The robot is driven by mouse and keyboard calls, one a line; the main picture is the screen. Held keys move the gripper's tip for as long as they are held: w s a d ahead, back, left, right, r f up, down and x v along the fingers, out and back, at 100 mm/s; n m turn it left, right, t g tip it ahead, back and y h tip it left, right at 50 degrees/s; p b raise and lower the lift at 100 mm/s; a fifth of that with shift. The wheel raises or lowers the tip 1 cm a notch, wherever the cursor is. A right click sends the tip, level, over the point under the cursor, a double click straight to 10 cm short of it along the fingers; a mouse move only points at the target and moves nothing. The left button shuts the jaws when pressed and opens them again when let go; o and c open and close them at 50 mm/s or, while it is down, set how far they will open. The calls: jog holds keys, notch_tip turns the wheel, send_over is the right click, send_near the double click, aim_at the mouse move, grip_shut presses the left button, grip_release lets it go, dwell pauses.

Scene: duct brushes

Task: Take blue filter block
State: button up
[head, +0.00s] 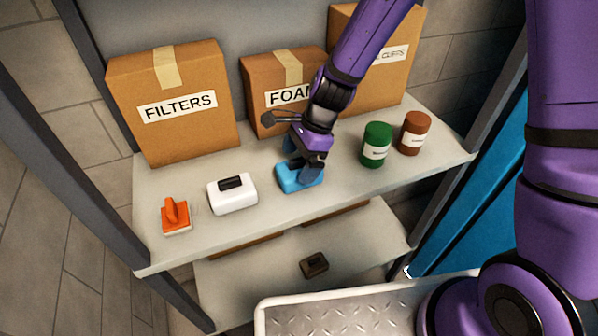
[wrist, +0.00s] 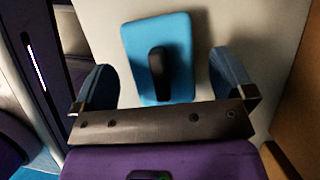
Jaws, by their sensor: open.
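The blue filter block (head: 287,178) lies on the upper shelf, right of the white block. In the wrist view the blue filter block (wrist: 177,40) shows its flat blue top and a dark raised grip in the middle. My gripper (head: 304,172) is above it in the head view and hides part of it. In the wrist view my gripper (wrist: 162,82) has its two fingers apart, one to each side of the block's near end. The fingers are clear of the block in that view, with nothing held between them. Their exact height over the shelf is hard to tell.
A white block (head: 233,195) and an orange brush (head: 176,218) stand to the left. A green jar (head: 376,145) and a brown jar (head: 414,133) stand to the right. Boxes (head: 180,130) line the back. A dark block (head: 314,264) lies on the lower shelf.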

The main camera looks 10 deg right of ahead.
jog(key=shift+x, duration=0.95)
jog(key=c, duration=0.9)
jog(key=shift+c, duration=0.2)
jog(key=shift+r, duration=0.2)
